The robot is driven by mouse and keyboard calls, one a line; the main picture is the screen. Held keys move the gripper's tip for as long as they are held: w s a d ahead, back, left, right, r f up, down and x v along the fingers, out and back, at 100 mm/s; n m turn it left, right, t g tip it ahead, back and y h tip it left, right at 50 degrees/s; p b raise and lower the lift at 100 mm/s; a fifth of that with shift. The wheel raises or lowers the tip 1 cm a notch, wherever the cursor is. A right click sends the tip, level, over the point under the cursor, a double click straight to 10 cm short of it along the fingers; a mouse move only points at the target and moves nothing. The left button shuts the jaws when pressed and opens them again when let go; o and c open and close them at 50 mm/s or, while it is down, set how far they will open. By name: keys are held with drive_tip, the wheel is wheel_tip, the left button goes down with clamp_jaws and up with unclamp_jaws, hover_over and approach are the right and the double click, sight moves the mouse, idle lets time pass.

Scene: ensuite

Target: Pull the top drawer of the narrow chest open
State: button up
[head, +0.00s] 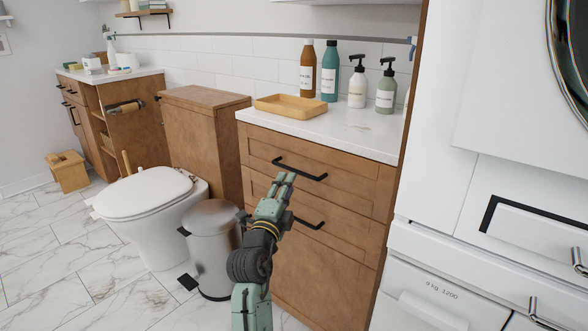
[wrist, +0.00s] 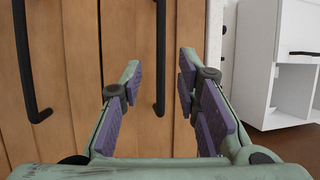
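The narrow wooden chest (head: 325,262) stands in the middle right of the head view under a white top. Its top drawer (head: 345,176) looks shut, flush with the front, and has a black bar handle (head: 300,169). My gripper (head: 284,181) is in front of the chest, by this handle's left half, and hides a little of the front. In the wrist view my gripper (wrist: 158,66) is open and empty. There the black handle (wrist: 160,50) runs upright between the two fingers; I cannot tell whether the fingertips reach past it.
A lower drawer handle (head: 309,222) sits beneath. A tray (head: 291,107) and several bottles (head: 329,70) stand on the chest's top. A metal bin (head: 212,250) and a toilet (head: 150,205) are left, a white washing machine (head: 480,200) right. Tiled floor (head: 105,280) is clear at front left.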

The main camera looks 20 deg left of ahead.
sight(294, 170)
drive_tip(key=w, duration=0.2)
drive_tip(key=w+r+p, duration=0.1)
drive_tip(key=w, duration=0.4)
drive_tip(key=shift+a+r, duration=0.2)
drive_tip(key=shift+r, duration=0.05)
drive_tip(key=shift+c, duration=0.5)
clamp_jaws()
